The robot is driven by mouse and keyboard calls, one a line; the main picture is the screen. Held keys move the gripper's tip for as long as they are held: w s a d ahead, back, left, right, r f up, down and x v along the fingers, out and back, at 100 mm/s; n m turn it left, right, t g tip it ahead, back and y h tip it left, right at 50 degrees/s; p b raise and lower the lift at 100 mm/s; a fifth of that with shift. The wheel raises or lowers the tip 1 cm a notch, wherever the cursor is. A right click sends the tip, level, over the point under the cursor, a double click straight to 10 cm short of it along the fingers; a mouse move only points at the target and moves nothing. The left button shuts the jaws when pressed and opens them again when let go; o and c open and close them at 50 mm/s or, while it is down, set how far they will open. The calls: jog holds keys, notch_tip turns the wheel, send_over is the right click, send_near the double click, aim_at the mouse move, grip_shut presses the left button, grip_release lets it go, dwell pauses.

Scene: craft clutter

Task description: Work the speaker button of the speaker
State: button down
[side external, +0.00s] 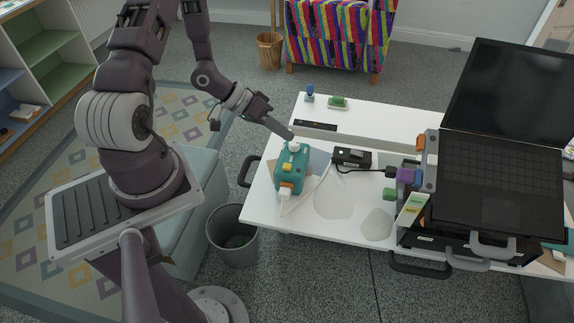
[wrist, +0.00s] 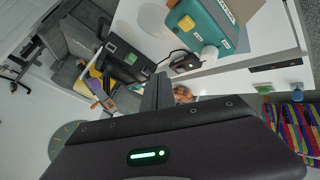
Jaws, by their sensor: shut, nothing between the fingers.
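A teal box (side external: 291,168) with a yellow block-like button (side external: 287,167), a white round knob (side external: 294,146) and an orange part stands near the left end of the white table. It may be the speaker, but I cannot tell for sure. It also shows at the top of the wrist view (wrist: 208,22). A small black box (side external: 351,157) with a pale button lies to its right. My gripper (side external: 290,136) is shut and empty, with its tips close to the white knob at the back of the teal box. I cannot tell whether they touch. The fingers also show in the wrist view (wrist: 157,92).
A large black open case (side external: 490,200) and coloured blocks (side external: 407,176) crowd the table's right side. A white cable runs beside the teal box. A green block (side external: 338,102) and a blue piece (side external: 310,93) sit at the back. A bin (side external: 236,236) stands below the table's left edge.

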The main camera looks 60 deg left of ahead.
aim_at(283, 166)
jog(key=shift+f, duration=4.35)
jog(key=shift+f, duration=0.1)
jog(key=shift+f, duration=0.3)
jog(key=shift+f, duration=0.45)
jog(key=shift+r, duration=0.9)
jog(key=shift+r, duration=2.5)
